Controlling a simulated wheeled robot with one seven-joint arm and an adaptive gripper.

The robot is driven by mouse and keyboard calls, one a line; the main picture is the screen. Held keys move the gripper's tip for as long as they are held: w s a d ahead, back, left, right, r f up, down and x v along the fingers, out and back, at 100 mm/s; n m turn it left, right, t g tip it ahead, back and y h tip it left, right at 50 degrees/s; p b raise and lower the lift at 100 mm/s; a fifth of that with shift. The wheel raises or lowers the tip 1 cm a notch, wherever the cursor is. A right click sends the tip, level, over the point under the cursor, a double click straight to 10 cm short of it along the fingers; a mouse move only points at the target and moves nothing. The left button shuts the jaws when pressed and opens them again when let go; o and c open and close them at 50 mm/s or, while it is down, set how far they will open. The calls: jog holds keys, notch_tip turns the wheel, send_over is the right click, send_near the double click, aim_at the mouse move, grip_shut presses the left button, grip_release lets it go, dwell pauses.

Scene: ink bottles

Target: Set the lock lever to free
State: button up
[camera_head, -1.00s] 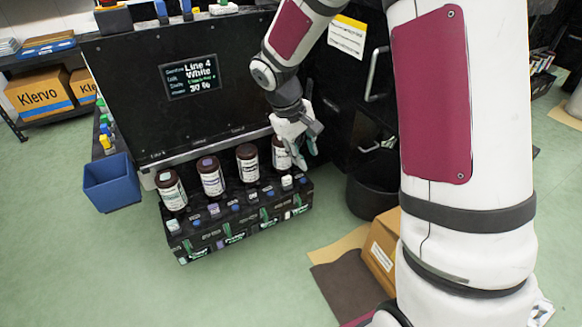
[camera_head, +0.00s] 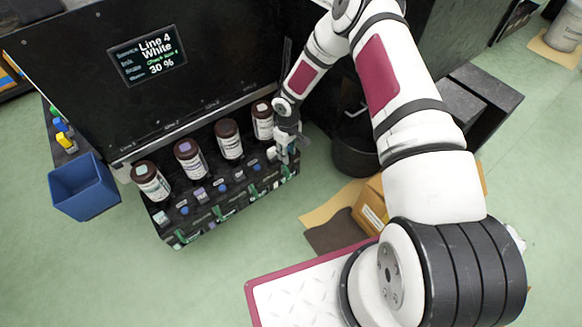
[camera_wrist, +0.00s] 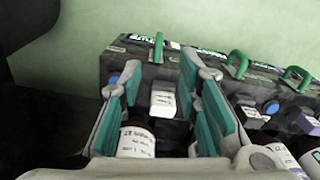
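Green levers stand along the front edge of the black ink rack (camera_head: 207,222). In the wrist view one lever (camera_wrist: 157,47) is beyond my fingertips, with others (camera_wrist: 236,64) (camera_wrist: 297,77) to the right. Which ones are locked or free I cannot tell. My gripper (camera_wrist: 163,72) is open, its teal-padded fingers apart with a white block (camera_wrist: 163,103) on the rack showing between them. A labelled bottle (camera_wrist: 137,142) shows nearer the palm. In the head view my gripper (camera_head: 283,153) is low at the rack's right end, hiding part of it.
Brown ink bottles (camera_head: 190,158) stand in a row behind the levers. A screen (camera_head: 147,58) reads "Line 4 White" and 30 %. A blue bin (camera_head: 88,187) is left of the rack. A dark round bin (camera_head: 354,158) and cardboard box (camera_head: 371,205) are to the right.

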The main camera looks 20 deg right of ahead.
aim_at(288, 171)
notch_tip(288, 171, down, 14)
jog(key=b, duration=0.4)
jog(key=shift+r, duration=0.25)
grip_shut()
